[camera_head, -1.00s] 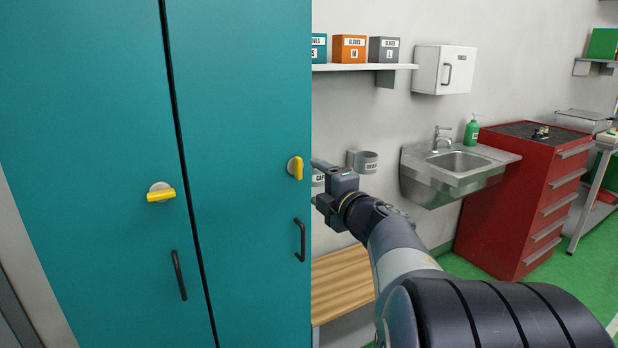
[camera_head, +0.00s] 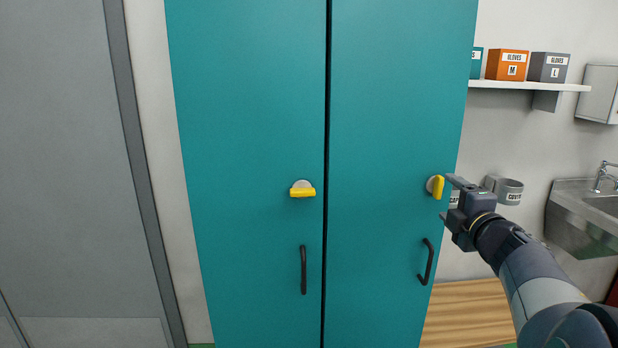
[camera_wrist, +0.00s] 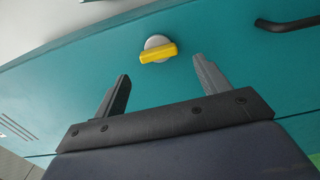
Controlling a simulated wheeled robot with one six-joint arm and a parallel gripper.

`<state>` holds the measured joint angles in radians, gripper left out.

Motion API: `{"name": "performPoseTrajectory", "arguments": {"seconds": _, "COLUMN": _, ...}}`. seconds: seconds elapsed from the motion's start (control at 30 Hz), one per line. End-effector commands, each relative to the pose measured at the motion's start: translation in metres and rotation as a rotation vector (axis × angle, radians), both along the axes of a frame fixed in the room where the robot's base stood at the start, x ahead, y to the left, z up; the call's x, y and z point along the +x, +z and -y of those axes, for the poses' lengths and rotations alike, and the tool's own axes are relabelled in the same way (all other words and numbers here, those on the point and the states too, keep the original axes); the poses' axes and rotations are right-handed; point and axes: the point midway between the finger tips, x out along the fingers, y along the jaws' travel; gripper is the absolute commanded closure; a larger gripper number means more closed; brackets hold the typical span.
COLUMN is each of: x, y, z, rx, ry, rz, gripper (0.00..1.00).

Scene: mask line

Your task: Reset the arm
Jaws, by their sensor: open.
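My gripper (camera_head: 446,197) is open and empty in front of the right door of the teal cabinet (camera_head: 250,110). Its fingers also show in the wrist view (camera_wrist: 162,85), spread apart. A yellow knob (camera_head: 437,187) on a round grey plate is just beyond the fingertips; in the wrist view the knob (camera_wrist: 158,53) lies ahead of the gap between them, and the fingers look apart from it. In the head view this knob stands upright. The left door carries a second yellow knob (camera_head: 302,192), turned level.
Black handles sit below the knobs, on the left door (camera_head: 303,270) and right door (camera_head: 426,262). A shelf (camera_head: 530,86) with glove boxes, a grey cup holder (camera_head: 508,191), a wooden bench (camera_head: 468,313) and a sink (camera_head: 585,215) are at right. A grey door (camera_head: 80,160) is at left.

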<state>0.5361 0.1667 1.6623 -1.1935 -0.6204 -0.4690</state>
Motion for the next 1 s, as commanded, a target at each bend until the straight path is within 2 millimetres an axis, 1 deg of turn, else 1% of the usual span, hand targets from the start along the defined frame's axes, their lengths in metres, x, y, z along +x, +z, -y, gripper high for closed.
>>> {"name": "performPoseTrajectory", "arguments": {"seconds": 0.03, "x": 0.010, "y": -0.001, "z": -0.001, "rx": 0.001, "ry": 0.003, "rz": -0.001, "gripper": 0.29}}
{"name": "performPoseTrajectory", "arguments": {"seconds": 0.2, "x": 0.035, "y": 0.000, "z": -0.002, "rx": 0.000, "ry": 0.002, "rz": 0.000, "gripper": 0.29}}
{"name": "performPoseTrajectory", "arguments": {"seconds": 0.4, "x": 0.052, "y": 0.000, "z": -0.002, "rx": 0.000, "ry": 0.000, "rz": 0.000, "gripper": 0.29}}
{"name": "performPoseTrajectory", "arguments": {"seconds": 0.47, "x": 0.054, "y": 0.000, "z": -0.002, "rx": 0.000, "ry": 0.000, "rz": 0.000, "gripper": 0.29}}
{"name": "performPoseTrajectory", "arguments": {"seconds": 0.83, "x": 0.053, "y": 0.000, "z": -0.002, "rx": 0.014, "ry": -0.001, "rz": 0.001, "gripper": 0.29}}
{"name": "performPoseTrajectory", "arguments": {"seconds": 0.93, "x": 0.049, "y": 0.000, "z": -0.001, "rx": 0.010, "ry": -0.002, "rz": 0.001, "gripper": 0.29}}
{"name": "performPoseTrajectory", "arguments": {"seconds": 1.0, "x": 0.044, "y": 0.001, "z": -0.001, "rx": 0.003, "ry": -0.003, "rz": 0.002, "gripper": 0.29}}
